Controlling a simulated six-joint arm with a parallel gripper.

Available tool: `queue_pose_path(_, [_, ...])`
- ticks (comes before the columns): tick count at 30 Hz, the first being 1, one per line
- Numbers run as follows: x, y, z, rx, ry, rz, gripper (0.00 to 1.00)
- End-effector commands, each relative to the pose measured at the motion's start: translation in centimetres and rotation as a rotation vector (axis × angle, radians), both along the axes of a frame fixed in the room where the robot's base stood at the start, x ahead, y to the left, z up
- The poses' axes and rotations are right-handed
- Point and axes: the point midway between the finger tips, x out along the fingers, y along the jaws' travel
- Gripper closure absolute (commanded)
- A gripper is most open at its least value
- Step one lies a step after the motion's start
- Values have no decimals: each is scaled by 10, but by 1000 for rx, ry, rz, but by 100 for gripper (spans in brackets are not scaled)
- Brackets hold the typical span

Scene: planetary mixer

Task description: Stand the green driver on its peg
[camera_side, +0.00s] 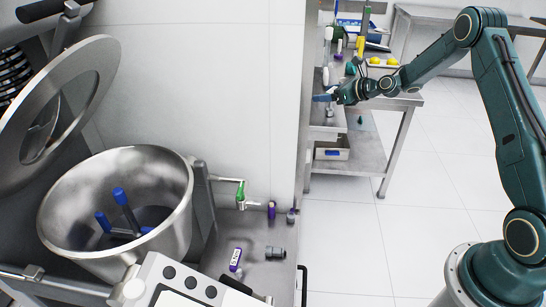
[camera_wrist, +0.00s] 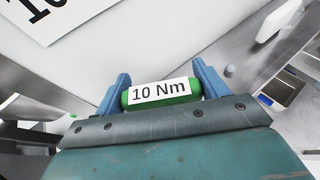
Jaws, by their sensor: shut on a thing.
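The green driver (camera_wrist: 160,104) lies sideways between the two blue fingers of my gripper (camera_wrist: 161,90) in the wrist view, with a white "10 Nm" label facing the camera. The fingers close on its two ends. In the side view my gripper (camera_side: 323,98) is at the left end of my arm, beside the edge of the wall panel and over the metal bench. I cannot make out the driver there. A white sign with a partly cut-off "10" (camera_wrist: 45,14) shows at upper left in the wrist view. I cannot identify the peg in either view.
A steel mixer bowl (camera_side: 115,215) with blue-tipped parts stands at left. A green-handled item (camera_side: 240,193) is at a pipe near several purple pieces. The bench (camera_side: 408,101) holds bottles and yellow items; a bin (camera_side: 332,150) sits below. The floor (camera_side: 345,235) is clear.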

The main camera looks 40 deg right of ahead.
Motion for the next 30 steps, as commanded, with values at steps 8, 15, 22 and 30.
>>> queue_pose_path(8, [0, 0, 0, 0, -1, 0, 16])
queue_pose_path(15, [0, 1, -1, 1, -1, 3, 2])
queue_pose_path(22, [-1, 2, -1, 3, 2, 5, 2])
queue_pose_path(30, [-16, -4, 6, 1, 0, 1, 2])
